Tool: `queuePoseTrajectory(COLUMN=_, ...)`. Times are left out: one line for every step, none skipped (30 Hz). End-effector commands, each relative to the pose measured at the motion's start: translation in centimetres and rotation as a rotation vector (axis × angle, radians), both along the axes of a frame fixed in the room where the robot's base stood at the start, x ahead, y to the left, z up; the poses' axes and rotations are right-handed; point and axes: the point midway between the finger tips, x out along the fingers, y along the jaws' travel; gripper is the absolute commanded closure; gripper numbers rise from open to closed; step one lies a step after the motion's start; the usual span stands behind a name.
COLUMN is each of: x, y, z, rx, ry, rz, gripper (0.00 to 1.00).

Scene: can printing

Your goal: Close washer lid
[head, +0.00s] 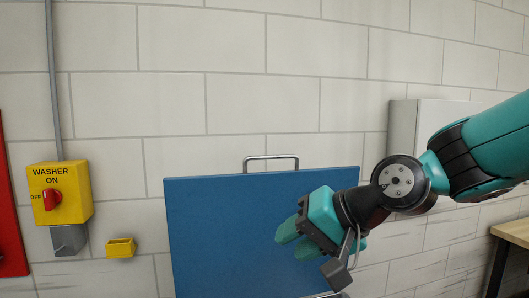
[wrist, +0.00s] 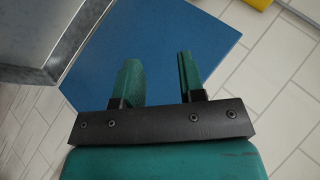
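The washer lid (head: 215,235) is a blue flat panel standing raised in front of the tiled wall in the head view. A grey metal handle (head: 271,157) sits on its top edge. My gripper (head: 290,238) is in front of the lid's right half and points left and down. In the wrist view my gripper (wrist: 159,62) has its two teal fingers apart with nothing between them. The blue lid (wrist: 218,45) lies behind the fingers there. I cannot tell whether the gripper touches the lid. The washer's body is mostly hidden below the head view.
A yellow washer switch box (head: 58,193) with a red knob is on the wall at left, with a small yellow holder (head: 121,247) beside it. A grey metal edge (wrist: 45,50) is close by at the wrist view's upper left. A wooden table (head: 513,233) stands at right.

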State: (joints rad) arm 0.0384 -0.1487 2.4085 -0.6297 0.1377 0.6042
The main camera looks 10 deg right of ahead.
Motion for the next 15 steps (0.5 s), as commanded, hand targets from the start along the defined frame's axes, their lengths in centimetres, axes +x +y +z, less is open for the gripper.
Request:
queuePoseTrajectory(x=3.0, y=-1.8, z=2.3, rx=0.122, ry=-0.026, rz=-0.145, gripper=0.63)
queuePoseTrajectory(x=4.5, y=-2.8, z=3.5, rx=0.202, ry=-0.044, rz=-0.222, gripper=0.63)
queuePoseTrajectory(x=6.2, y=-4.2, z=5.0, rx=0.305, ry=-0.066, rz=-0.315, gripper=0.63)
queuePoseTrajectory(x=7.3, y=-5.2, z=6.0, rx=0.377, ry=-0.084, rz=-0.373, gripper=0.63)
queuePoseTrajectory(x=8.2, y=-6.2, z=7.0, rx=0.441, ry=-0.099, rz=-0.424, gripper=0.63)
queuePoseTrajectory(x=9.2, y=-7.4, z=8.0, rx=0.519, ry=-0.118, rz=-0.478, gripper=0.63)
queuePoseTrajectory(x=9.8, y=-8.2, z=8.7, rx=0.568, ry=-0.13, rz=-0.511, gripper=0.63)
queuePoseTrajectory(x=10.2, y=-8.8, z=9.2, rx=0.608, ry=-0.14, rz=-0.536, gripper=0.63)
queuePoseTrajectory(x=10.6, y=-9.4, z=9.8, rx=0.651, ry=-0.149, rz=-0.56, gripper=0.63)
queuePoseTrajectory(x=10.9, y=-9.8, z=10.1, rx=0.673, ry=-0.154, rz=-0.572, gripper=0.63)
queuePoseTrajectory(x=11.2, y=-9.9, z=10.3, rx=0.69, ry=-0.157, rz=-0.581, gripper=0.63)
queuePoseTrajectory(x=11.5, y=-10.0, z=10.4, rx=0.7, ry=-0.16, rz=-0.586, gripper=0.63)
queuePoseTrajectory(x=11.8, y=-9.9, z=10.5, rx=0.705, ry=-0.161, rz=-0.587, gripper=0.63)
queuePoseTrajectory(x=12.2, y=-9.7, z=10.4, rx=0.705, ry=-0.159, rz=-0.588, gripper=0.63)
queuePoseTrajectory(x=12.7, y=-9.4, z=10.4, rx=0.704, ry=-0.157, rz=-0.585, gripper=0.63)
